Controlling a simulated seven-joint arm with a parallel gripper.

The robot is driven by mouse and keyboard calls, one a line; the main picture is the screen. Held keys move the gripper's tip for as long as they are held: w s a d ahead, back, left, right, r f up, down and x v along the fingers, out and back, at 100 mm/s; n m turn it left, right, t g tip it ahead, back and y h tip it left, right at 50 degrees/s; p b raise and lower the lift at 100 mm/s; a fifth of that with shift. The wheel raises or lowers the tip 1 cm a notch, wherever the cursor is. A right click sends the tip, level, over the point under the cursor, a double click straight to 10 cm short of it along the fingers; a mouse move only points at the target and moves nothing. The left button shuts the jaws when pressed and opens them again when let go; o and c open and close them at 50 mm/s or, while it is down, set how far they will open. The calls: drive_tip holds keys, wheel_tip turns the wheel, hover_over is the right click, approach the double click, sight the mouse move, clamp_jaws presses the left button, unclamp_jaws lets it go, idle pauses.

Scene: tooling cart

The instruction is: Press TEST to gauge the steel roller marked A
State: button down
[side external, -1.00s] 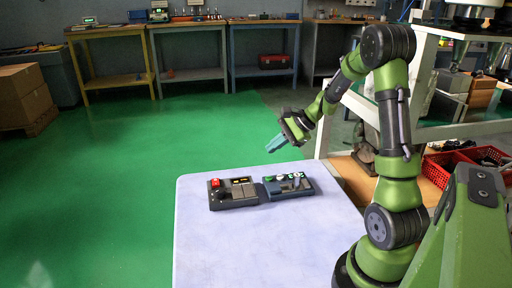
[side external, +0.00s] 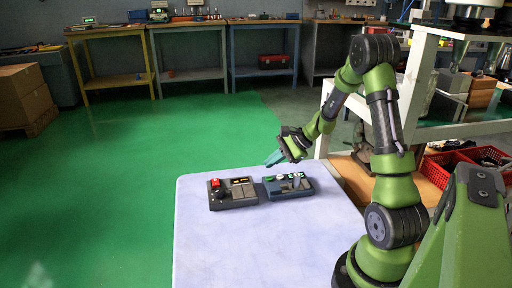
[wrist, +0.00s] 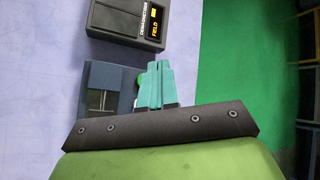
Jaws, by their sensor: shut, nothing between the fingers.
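A blue-grey box (side external: 290,191) sits on the pale table, with green and white spots and a small grey upright part on top too small to make out. In the wrist view the blue box (wrist: 88,104) shows a grey slotted plate, and a green round part (wrist: 139,82) peeks out beside my fingers. My gripper (side external: 268,164) has teal fingers, shut and empty, pointing down above the far side of the blue box. The shut fingers (wrist: 158,66) hide part of that box in the wrist view. I cannot make out a roller marked A or a TEST label.
A dark box (side external: 234,201) with a red knob (side external: 215,183) stands left of the blue box; its lettering seems to read DEMAGNETISER, with a lit FIELD display (wrist: 154,27). The pale table (side external: 260,245) is clear in front. Red crates (side external: 437,170) stand right.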

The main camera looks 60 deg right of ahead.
sight(266, 179)
drive_tip(key=shift+f, duration=1.25)
drive_tip(key=shift+f, duration=0.15)
idle(1.0)
drive_tip(key=shift+f, duration=0.3)
drive_tip(key=shift+s+a+f, duration=0.1)
drive_tip(key=shift+s+f, duration=0.05)
drive_tip(key=shift+f, duration=0.65)
idle(0.6)
idle(0.5)
drive_tip(key=shift+s+a+r, duration=0.35)
drive_tip(key=shift+s, duration=0.1)
drive_tip(key=shift+w+r, duration=0.15)
drive_tip(key=shift+r, duration=2.55)
